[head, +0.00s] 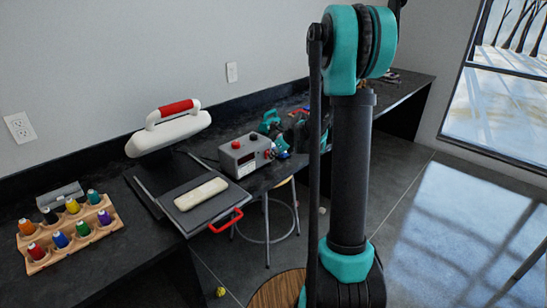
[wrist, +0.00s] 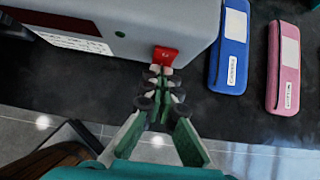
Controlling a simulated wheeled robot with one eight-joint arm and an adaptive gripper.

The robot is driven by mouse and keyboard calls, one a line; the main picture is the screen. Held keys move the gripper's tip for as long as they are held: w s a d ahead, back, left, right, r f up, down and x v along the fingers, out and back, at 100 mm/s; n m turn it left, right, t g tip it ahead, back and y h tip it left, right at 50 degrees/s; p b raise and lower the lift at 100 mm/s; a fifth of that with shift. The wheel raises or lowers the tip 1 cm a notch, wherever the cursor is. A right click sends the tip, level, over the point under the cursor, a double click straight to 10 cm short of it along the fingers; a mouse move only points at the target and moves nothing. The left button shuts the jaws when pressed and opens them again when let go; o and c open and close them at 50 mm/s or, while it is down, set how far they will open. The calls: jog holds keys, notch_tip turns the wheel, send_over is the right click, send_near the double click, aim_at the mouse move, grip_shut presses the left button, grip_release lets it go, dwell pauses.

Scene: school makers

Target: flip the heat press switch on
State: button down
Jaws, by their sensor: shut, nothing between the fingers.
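The heat press is open in the head view: its white upper part (head: 168,136) with a red handle is raised above the dark lower plate (head: 207,207), which holds a pale pad (head: 201,194). The grey control box (head: 240,157) stands beside it; it also fills the upper left of the wrist view (wrist: 140,15). A red switch (wrist: 166,56) sits on the box's lower edge in the wrist view. My gripper (wrist: 161,74) is shut and empty, its fingertips right at the switch. I cannot tell whether they touch it. The switch's on or off position is unclear.
A blue case (wrist: 231,50) and a pink case (wrist: 284,65) lie on the dark bench right of the box. A wooden rack (head: 72,240) of coloured spools stands at the left. A stool (head: 268,241) is under the bench. Open floor lies at right.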

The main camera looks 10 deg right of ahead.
jog(key=shift+w+a+f, duration=0.1)
jog(key=shift+w+a, duration=0.05)
jog(key=shift+w, duration=0.1)
jog(key=shift+r, duration=0.85)
jog(key=shift+s, duration=0.15)
jog(key=s+d, duration=0.1)
jog(key=s+d+r, duration=0.1)
jog(key=s, duration=0.1)
jog(key=shift+s+d, duration=0.25)
jog(key=shift+d, duration=0.15)
jog(key=v, duration=0.9)
jog(key=shift+a, duration=0.1)
